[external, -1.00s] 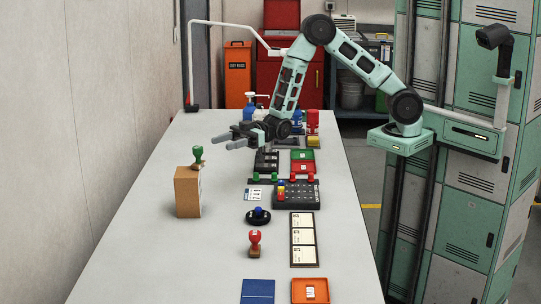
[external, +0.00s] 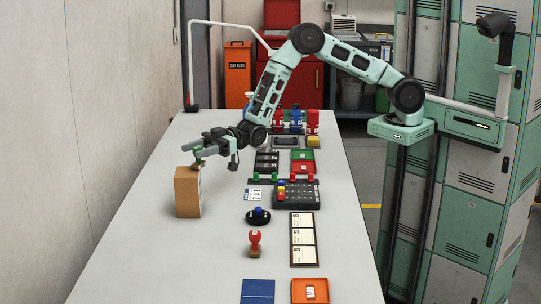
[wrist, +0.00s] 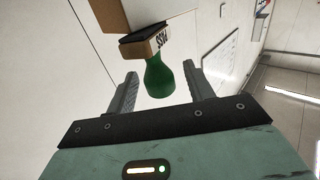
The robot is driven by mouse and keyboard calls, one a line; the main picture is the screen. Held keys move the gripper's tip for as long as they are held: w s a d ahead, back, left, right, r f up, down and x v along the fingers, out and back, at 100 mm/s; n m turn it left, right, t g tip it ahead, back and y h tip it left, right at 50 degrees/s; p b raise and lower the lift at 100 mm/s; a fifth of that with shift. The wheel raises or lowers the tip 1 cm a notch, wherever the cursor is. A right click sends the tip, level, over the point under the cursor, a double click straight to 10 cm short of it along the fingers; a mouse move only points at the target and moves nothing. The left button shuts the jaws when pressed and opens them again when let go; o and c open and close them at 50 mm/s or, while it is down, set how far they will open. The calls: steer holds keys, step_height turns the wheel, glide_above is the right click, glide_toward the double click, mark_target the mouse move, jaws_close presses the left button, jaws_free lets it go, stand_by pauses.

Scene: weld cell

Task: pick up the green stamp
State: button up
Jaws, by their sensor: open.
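The green stamp (wrist: 159,76) shows in the wrist view, with a green handle and a wooden block marked with letters. It sits on top of a brown cardboard box (external: 187,192) on the left side of the table. In the external view my gripper hides most of the stamp. My gripper (wrist: 158,88) is open. In the wrist view its two fingers are on either side of the green handle, with gaps visible at both sides. In the external view my gripper (external: 202,153) is at the top of the box, by the stamp.
A red-handled stamp (external: 255,240) and a round black stand with a blue knob (external: 258,215) are right of the box. A black keypad-like tray (external: 297,194) and red and green pads (external: 302,161) lie farther right. The table left of the box is clear.

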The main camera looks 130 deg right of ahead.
mark_target(194, 150)
steer(key=c, duration=1.1)
step_height(194, 150, up, 9)
steer(key=shift+f+b, duration=0.1)
steer(key=shift+b, duration=1.05)
steer(key=shift+w+r+b, duration=0.2)
steer(key=shift+r+b, duration=0.05)
steer(key=shift+b, duration=0.2)
steer(key=shift+w+f+b, duration=0.4)
steer(key=shift+w+f, duration=0.25)
steer(key=shift+f, duration=0.85)
steer(key=shift+w+f+b, duration=0.45)
steer(key=shift+w+f, duration=0.15)
steer(key=shift+f, duration=0.9)
steer(key=shift+w+f+b, duration=0.4)
steer(key=shift+w+f, duration=0.25)
steer(key=shift+f, duration=0.85)
